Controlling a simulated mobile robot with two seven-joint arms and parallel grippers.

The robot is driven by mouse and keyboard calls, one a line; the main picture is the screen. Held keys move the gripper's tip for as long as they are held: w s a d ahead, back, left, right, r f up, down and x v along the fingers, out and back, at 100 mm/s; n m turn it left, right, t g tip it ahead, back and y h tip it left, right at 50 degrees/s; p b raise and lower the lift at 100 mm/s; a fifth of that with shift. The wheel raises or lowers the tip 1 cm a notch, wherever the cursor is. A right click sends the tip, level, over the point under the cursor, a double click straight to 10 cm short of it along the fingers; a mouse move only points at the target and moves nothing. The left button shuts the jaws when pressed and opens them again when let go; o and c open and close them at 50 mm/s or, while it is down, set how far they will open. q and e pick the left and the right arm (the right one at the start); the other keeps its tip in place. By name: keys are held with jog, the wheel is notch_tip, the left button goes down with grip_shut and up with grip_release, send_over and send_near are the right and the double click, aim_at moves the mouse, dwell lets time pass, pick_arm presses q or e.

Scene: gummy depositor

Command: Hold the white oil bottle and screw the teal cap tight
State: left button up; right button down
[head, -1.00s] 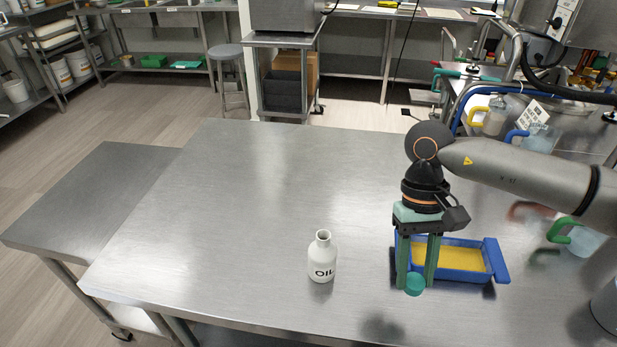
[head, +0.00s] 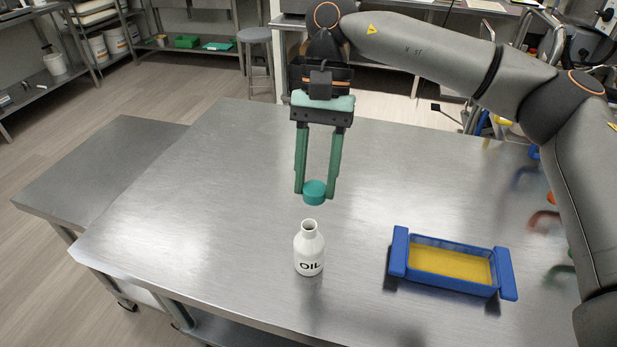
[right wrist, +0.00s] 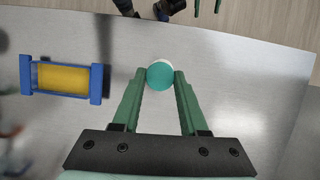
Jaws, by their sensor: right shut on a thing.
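The white oil bottle (head: 309,252) stands upright and uncapped on the steel table, its label reading OIL. My right gripper (head: 315,190) is shut on the teal cap (head: 315,194), holding it by its sides above the bottle's mouth with a gap between. In the right wrist view the cap (right wrist: 160,76) sits between the fingertips and hides most of the bottle; only a white sliver (right wrist: 163,62) shows behind it. My left gripper (right wrist: 206,6) shows only as two green fingers at the top edge of the right wrist view, apart and empty. It is out of the head view.
A blue tray (head: 398,252) with a yellow filling (head: 450,265) lies to the right of the bottle. The steel table (head: 200,210) is clear to the left of the bottle. A lower side table (head: 90,170) stands at the left.

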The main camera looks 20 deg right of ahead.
jog(key=shift+w+a+r+m, duration=0.1)
jog(key=shift+a+r+m, duration=0.25)
jog(key=shift+r, duration=0.3)
